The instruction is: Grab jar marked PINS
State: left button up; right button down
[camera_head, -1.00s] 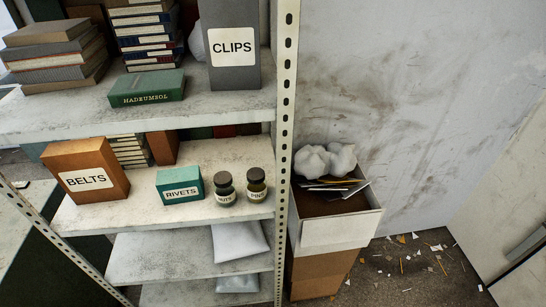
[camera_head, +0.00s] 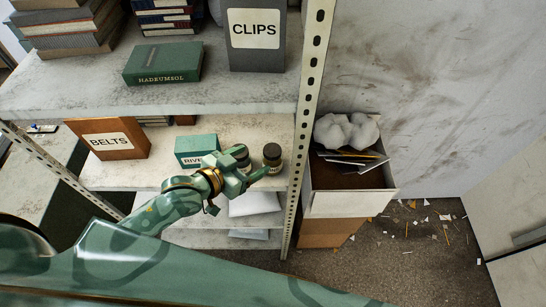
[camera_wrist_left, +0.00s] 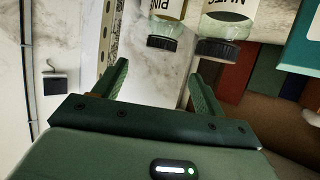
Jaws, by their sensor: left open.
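The jar marked PINS (camera_head: 272,156) has a dark lid and stands at the right end of the middle shelf, close to the post. In the left wrist view it appears upside down, its PINS label (camera_wrist_left: 167,9) cut off by the top edge. The jar marked NUTS (camera_wrist_left: 225,24) is beside it; in the head view my gripper partly hides it. My left gripper (camera_head: 257,168) is open and empty, in front of the two jars. In the left wrist view its fingers (camera_wrist_left: 160,76) point toward the PINS jar, with a gap left between. My right gripper is not in view.
The teal RIVETS box (camera_head: 196,146) and brown BELTS box (camera_head: 108,138) stand to the left on the same shelf. The upper shelf (camera_head: 170,98) overhangs. The perforated post (camera_head: 308,120) is close on the right, with a filled bin (camera_head: 348,204) beyond it.

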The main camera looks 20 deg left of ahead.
aim_at(271, 151)
pick_arm(q)
jog(key=x, duration=0.8)
jog(key=shift+w+f, duration=0.1)
jog(key=shift+f, duration=0.25)
jog(key=shift+a, duration=0.1)
jog(key=c, duration=1.4)
grip_shut()
jog(key=shift+r, duration=0.15)
